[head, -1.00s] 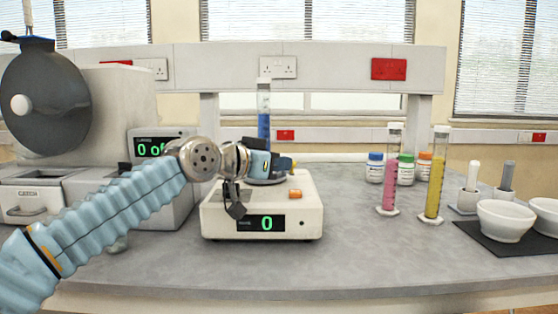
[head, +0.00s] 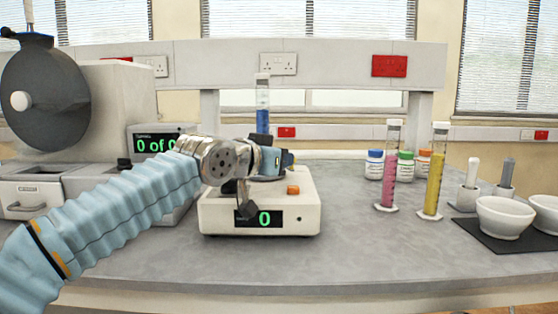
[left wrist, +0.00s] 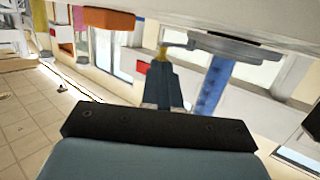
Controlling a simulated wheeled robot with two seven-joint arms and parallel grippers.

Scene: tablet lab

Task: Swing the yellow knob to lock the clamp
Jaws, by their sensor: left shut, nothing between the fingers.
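A small yellow piece, likely the yellow knob (left wrist: 163,52), shows in the left wrist view just beyond my left fingertips (left wrist: 161,68), beside the round grey pan (left wrist: 235,47) of the balance. I cannot tell whether the fingers touch it. In the head view my left gripper (head: 286,160) is over the white balance (head: 310,215), and the knob is hidden behind it. The fingers are shut and empty. How the clamp stands cannot be made out. My right gripper is in neither view.
An orange block (head: 293,189) sits on the balance. A blue-filled cylinder (head: 263,118) stands behind it. Pink (head: 388,180) and yellow (head: 434,185) cylinders, bottles and mortars (head: 503,217) stand to the right. A machine with a grey drum (head: 45,75) is at the left. The front bench is clear.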

